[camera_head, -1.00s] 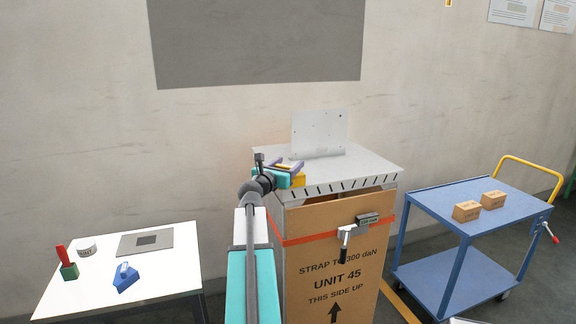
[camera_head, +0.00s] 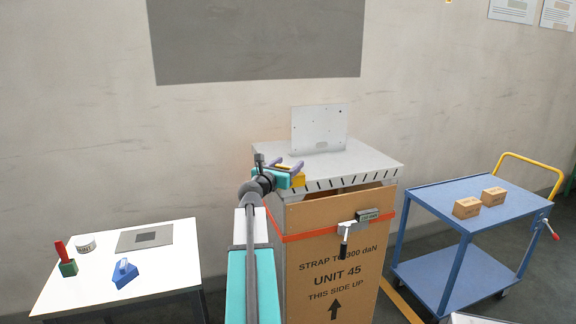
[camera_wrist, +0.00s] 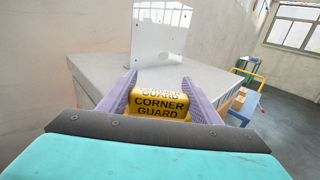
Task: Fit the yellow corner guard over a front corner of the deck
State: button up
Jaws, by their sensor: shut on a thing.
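The yellow corner guard (camera_wrist: 159,104) sits between the two purple fingers of my gripper (camera_wrist: 160,90) in the wrist view, with its "CORNER GUARD" lettering facing the camera. My gripper (camera_head: 292,168) is shut on it. In the head view the guard (camera_head: 299,180) shows as a small yellow patch at the front left corner of the grey deck (camera_head: 350,165). The deck tops a cardboard-fronted unit and also shows in the wrist view (camera_wrist: 210,82). The guard is at or just above that corner; I cannot tell whether it touches. My arm hides part of the corner.
An upright pale plate (camera_head: 319,130) stands on the deck. An orange strap with a ratchet (camera_head: 347,228) crosses the carton (camera_head: 330,265). A white table (camera_head: 170,262) with small items stands left, and a blue cart (camera_head: 470,190) with two small boxes stands right.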

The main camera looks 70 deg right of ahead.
jog(key=shift+f+b, duration=0.75)
jog(key=shift+f, duration=0.35)
dwell(0.3)
jog(key=o, duration=1.1)
jog(key=shift+a, duration=0.1)
jog(key=shift+w+a+b, duration=0.2)
jog(key=shift+a+b, duration=0.3)
jog(key=shift+a, duration=1.75)
jog(key=shift+w+a+b, duration=0.25)
jog(key=shift+a+b, duration=0.3)
jog(key=shift+a, duration=1.7)
jog(key=shift+w+a+b, duration=0.2)
jog(key=shift+a+b, duration=0.3)
jog(key=shift+a, duration=1.75)
jog(key=shift+w, duration=0.15)
